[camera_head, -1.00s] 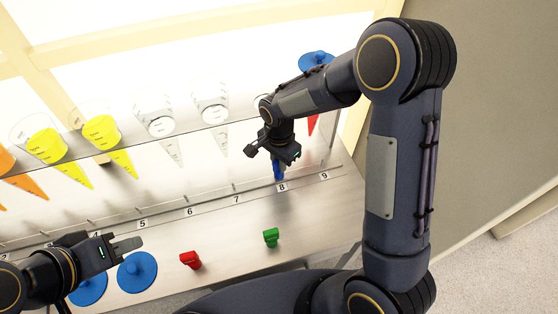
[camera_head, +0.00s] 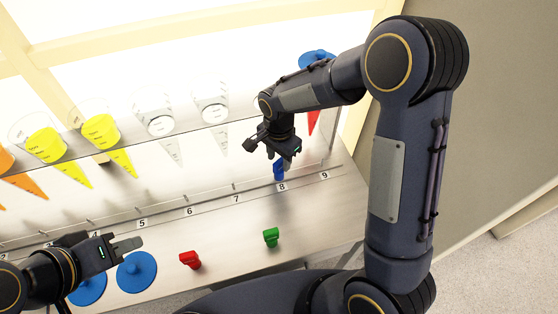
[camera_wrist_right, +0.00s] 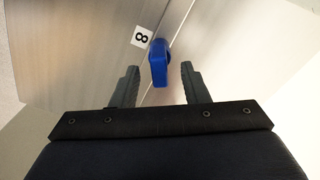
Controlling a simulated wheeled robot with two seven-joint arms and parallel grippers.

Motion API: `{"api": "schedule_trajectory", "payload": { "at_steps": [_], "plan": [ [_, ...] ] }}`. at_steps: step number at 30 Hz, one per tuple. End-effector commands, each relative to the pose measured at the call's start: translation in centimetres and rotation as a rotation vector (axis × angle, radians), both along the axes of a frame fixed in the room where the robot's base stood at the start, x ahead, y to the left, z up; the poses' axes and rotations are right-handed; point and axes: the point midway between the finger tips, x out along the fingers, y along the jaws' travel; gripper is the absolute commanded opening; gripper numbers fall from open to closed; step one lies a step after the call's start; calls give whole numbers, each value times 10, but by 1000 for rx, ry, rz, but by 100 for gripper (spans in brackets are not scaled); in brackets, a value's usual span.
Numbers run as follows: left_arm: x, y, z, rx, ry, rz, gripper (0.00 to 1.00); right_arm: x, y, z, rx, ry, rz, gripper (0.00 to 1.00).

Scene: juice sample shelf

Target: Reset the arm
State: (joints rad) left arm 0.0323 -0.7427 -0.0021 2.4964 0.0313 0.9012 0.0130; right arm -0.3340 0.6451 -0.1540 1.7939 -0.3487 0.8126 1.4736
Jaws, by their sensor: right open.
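My right gripper (camera_head: 273,156) is above the shelf near the label 8. It also shows in the right wrist view (camera_wrist_right: 158,85), open, with a blue object (camera_wrist_right: 158,62) ahead of and between its fingertips. In the head view the blue object (camera_head: 279,172) stands just below the gripper and is partly hidden by it. My left gripper (camera_head: 136,243) is at the lower left, above the blue discs. Its fingers appear close together, and I cannot tell whether they are shut.
A red piece (camera_head: 190,260) and a green piece (camera_head: 271,237) stand on the front shelf surface. Blue discs (camera_head: 137,272) lie at the lower left. Yellow cones (camera_head: 101,132) and clear cones (camera_head: 160,123) hang in the rack behind a transparent panel. Floor is free at right.

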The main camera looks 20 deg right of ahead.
Motion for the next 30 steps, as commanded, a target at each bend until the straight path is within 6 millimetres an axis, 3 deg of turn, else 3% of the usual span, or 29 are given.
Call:
{"api": "schedule_trajectory", "payload": {
  "at_steps": [3, 9, 20, 23, 30],
  "plan": [
    [0, 0, 0, 0, 0, 0, 33, 1, 0, 23, 2, -5, 0, 41],
    [0, 0, 1, 0, 0, 0, 33, 0, 0, 50, 1, -3, -1, 41],
    [0, 0, 2, 0, 0, 0, 33, -8, -9, 70, 31, -14, 27, 41],
    [0, 0, 3, 0, 0, 0, 33, -25, -26, 93, 85, -48, 91, 41],
    [0, 0, 7, 0, 0, 0, 33, -103, -67, 150, 210, -235, 366, 41]
  ]
}}
